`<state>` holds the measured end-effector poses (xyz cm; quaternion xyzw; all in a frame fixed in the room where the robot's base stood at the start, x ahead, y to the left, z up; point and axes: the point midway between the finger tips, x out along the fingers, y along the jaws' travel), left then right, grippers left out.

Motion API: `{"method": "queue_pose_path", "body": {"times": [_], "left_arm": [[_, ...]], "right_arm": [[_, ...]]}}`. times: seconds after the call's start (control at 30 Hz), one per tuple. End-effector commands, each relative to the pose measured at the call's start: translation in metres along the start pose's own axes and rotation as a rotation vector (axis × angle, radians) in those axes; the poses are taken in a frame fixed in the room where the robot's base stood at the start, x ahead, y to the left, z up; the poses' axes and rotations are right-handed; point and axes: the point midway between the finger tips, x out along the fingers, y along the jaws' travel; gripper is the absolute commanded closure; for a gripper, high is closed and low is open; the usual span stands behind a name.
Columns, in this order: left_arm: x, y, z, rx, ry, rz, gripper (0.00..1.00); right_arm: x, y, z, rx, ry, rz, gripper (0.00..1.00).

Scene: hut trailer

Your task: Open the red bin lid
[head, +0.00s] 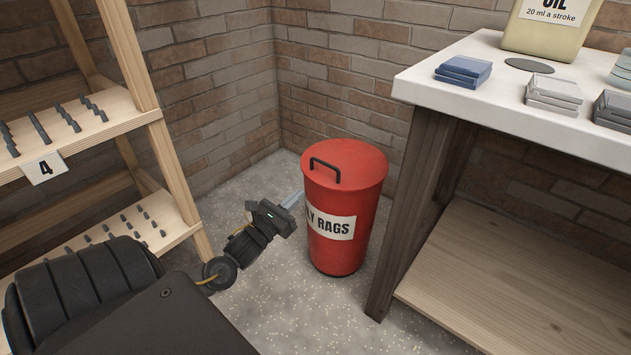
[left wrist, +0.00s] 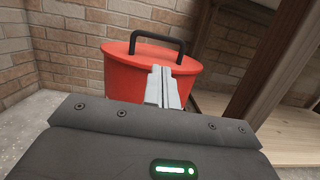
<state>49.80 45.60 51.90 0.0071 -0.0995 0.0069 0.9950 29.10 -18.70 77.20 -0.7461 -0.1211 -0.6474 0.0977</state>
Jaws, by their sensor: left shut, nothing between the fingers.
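The red bin (head: 368,212) stands upright on the floor in the corner, with a white label reading in part "LY RAGS". Its red lid (head: 359,158) is down on top and carries a black handle (head: 325,170) near the front left of the rim. My left gripper (head: 296,200) is shut and empty at the bin's left side, below the handle's height in the head view. In the left wrist view, the shut fingers (left wrist: 163,88) point at the bin (left wrist: 120,82), with the black handle (left wrist: 146,44) beyond them. I cannot tell whether the fingertips touch the bin. My right gripper is not in view.
A wooden shelf rack (head: 160,150) with small dark parts stands on the left. A workbench (head: 415,90) stands close on the bin's right, bearing blue and grey stacks and an oil container (head: 548,30). Brick walls are behind. Speckled floor is clear in front.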

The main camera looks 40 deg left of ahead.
Motion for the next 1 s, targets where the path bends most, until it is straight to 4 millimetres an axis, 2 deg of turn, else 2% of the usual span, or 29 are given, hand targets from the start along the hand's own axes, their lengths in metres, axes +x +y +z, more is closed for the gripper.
{"method": "queue_pose_path", "body": {"times": [0.17, 0.4, 0.6, 0.8, 1.0], "left_arm": [[0.016, 0.0, -0.001, -0.001, -0.002, 0.001, 1.0], [0.058, 0.0, -0.002, -0.002, -0.002, 0.002, 1.0], [0.086, 0.0, -0.002, -0.002, 0.001, 0.002, 1.0], [0.098, 0.0, -0.001, -0.003, 0.003, 0.002, 1.0], [0.099, 0.0, -0.001, -0.003, 0.004, 0.002, 1.0]], "right_arm": [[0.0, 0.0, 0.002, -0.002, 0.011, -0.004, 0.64], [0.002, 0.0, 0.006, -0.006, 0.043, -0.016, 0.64], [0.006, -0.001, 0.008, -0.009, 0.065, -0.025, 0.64], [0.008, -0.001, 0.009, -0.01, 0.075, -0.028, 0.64], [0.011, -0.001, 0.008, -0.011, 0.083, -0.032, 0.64]]}}
